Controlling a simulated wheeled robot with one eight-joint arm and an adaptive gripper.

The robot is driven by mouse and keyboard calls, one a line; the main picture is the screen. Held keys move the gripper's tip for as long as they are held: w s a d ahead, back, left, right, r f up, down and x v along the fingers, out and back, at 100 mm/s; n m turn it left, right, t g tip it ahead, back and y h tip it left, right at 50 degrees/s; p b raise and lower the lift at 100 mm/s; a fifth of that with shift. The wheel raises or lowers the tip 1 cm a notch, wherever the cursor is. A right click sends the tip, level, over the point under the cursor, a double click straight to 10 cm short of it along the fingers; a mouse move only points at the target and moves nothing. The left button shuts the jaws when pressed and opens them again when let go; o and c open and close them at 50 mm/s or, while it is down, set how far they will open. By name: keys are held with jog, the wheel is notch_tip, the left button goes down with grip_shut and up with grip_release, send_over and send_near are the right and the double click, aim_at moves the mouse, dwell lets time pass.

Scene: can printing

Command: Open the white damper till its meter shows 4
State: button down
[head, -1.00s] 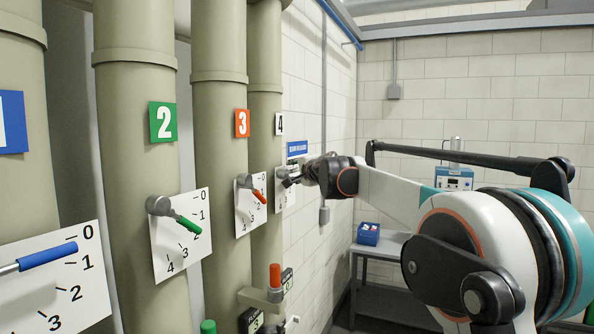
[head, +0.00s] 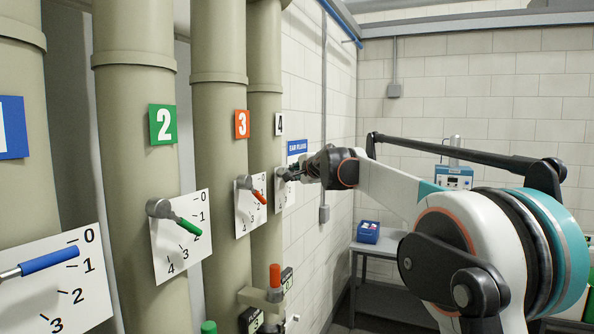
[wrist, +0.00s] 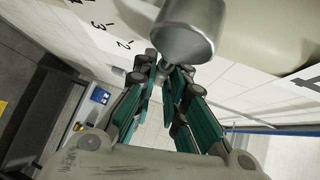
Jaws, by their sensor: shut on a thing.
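The white damper's meter plate (head: 289,195) is on the rear pipe, below the white sign 4 (head: 280,124). My gripper (head: 284,174) is at its lever, shut on it, and hides most of the lever and scale in the head view. In the wrist view, my gripper's fingers (wrist: 165,76) close just below the grey metal hub (wrist: 186,32). The meter plate (wrist: 108,45) shows the figures 3 and 2 left of the hub. The lever itself is mostly hidden between the fingers, so I cannot read its setting.
The orange lever (head: 259,197) of damper 3 is close left of my gripper. The green lever (head: 189,226) and blue lever (head: 48,260) are nearer. An orange-topped post (head: 275,276) stands below. A grey table (head: 376,246) with a blue box (head: 368,232) is at the back.

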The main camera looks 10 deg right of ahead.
jog(key=shift+f+m+g+p, duration=0.45)
jog(key=shift+m+g, duration=0.15)
jog(key=shift+g, duration=0.1)
jog(key=c, duration=1.6)
grip_release()
jog(key=shift+c, duration=0.2)
jog(key=shift+s, duration=0.1)
jog(key=v, duration=1.2)
jog(key=shift+d, duration=0.1)
